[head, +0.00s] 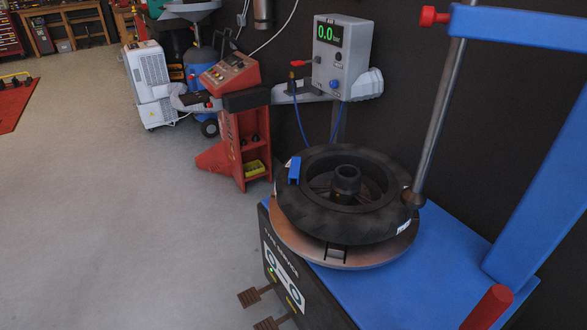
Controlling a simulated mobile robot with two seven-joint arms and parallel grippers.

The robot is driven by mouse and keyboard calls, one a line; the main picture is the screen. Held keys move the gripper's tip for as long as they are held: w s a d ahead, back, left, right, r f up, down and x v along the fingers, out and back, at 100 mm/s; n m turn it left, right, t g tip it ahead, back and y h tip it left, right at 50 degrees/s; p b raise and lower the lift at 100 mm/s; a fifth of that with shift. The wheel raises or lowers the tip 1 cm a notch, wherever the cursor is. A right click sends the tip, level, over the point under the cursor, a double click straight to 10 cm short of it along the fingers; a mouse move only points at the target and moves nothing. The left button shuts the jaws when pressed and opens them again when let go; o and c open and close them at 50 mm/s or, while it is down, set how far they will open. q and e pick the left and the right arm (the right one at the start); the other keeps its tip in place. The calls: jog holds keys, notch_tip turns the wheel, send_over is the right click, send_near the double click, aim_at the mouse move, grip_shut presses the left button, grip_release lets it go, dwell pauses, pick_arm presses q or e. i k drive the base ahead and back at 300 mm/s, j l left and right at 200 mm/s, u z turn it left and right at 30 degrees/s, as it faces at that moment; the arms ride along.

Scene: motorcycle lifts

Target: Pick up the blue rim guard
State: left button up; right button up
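The blue rim guard (294,170) is a small blue piece on the left edge of the black tyre and wheel (345,215). It sits upright at the inner edge of the tyre's upper side. The wheel lies flat on the round turntable (290,246) of the blue tyre changer (453,262). Neither of my grippers shows in the head view.
The changer's vertical rod (441,120) stands close to the tyre's right edge, under a blue arm (520,27). A blue post (545,195) rises at the right. A red machine (239,125) and a grey inflator box (341,55) stand behind. The floor (110,220) at left is clear.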

aim_at(295, 170)
jog(key=i+j, duration=0.15)
jog(key=j, duration=0.15)
jog(key=i+j, duration=0.1)
jog(key=j, duration=0.2)
jog(key=i+j, duration=0.15)
jog(key=j, duration=0.2)
jog(key=i+j, duration=0.15)
jog(key=j, duration=0.15)
jog(key=i+j+z, duration=0.2)
jog(key=j+z, duration=0.2)
jog(key=j, duration=0.2)
